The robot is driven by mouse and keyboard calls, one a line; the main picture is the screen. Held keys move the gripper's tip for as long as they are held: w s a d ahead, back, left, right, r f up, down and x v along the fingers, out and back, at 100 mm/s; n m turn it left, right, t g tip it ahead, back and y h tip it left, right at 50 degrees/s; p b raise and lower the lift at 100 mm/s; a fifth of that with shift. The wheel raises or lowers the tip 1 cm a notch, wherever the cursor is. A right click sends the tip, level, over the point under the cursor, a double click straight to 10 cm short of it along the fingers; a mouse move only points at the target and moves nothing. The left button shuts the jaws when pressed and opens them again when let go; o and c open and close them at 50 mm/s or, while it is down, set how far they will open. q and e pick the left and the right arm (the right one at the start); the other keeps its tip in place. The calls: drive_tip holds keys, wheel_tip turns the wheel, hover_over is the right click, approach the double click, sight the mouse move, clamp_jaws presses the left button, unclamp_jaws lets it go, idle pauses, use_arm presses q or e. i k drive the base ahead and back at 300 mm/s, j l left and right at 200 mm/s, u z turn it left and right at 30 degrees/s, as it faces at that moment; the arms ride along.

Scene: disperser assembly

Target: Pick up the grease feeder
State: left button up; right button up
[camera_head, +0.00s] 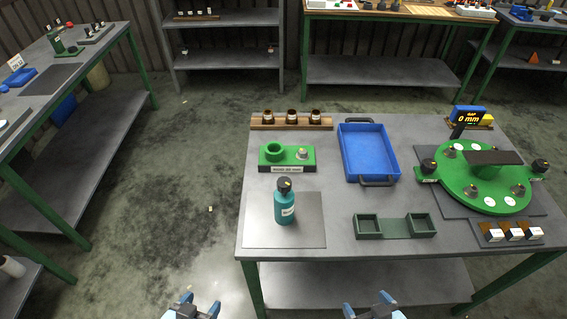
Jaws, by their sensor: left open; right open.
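A teal bottle with a dark cap and a white label (285,207), which looks like the grease feeder, stands upright on a grey square plate (258,232) at the table's left front. My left gripper (193,304) is open and empty at the bottom edge, in front of the table and left of the bottle. My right gripper (371,303) is open and empty at the bottom edge, in front of the table and right of the bottle. Both are apart from the bottle, and only their finger ends show.
Behind the bottle are a green fixture (311,160) and a wooden rack of brown jars (262,121). A blue tray (371,153), a dark green two-box holder (406,229) and a round green fixture (463,194) stand to the right. Bare table (338,222) lies right of the plate.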

sight(284, 207)
drive_tip(key=i+j+z, duration=0.15)
drive_tip(key=j+z, duration=0.25)
drive_tip(key=j, duration=1.1)
drive_tip(key=j+z, duration=0.35)
drive_tip(key=j, duration=1.1)
drive_tip(key=k, duration=0.05)
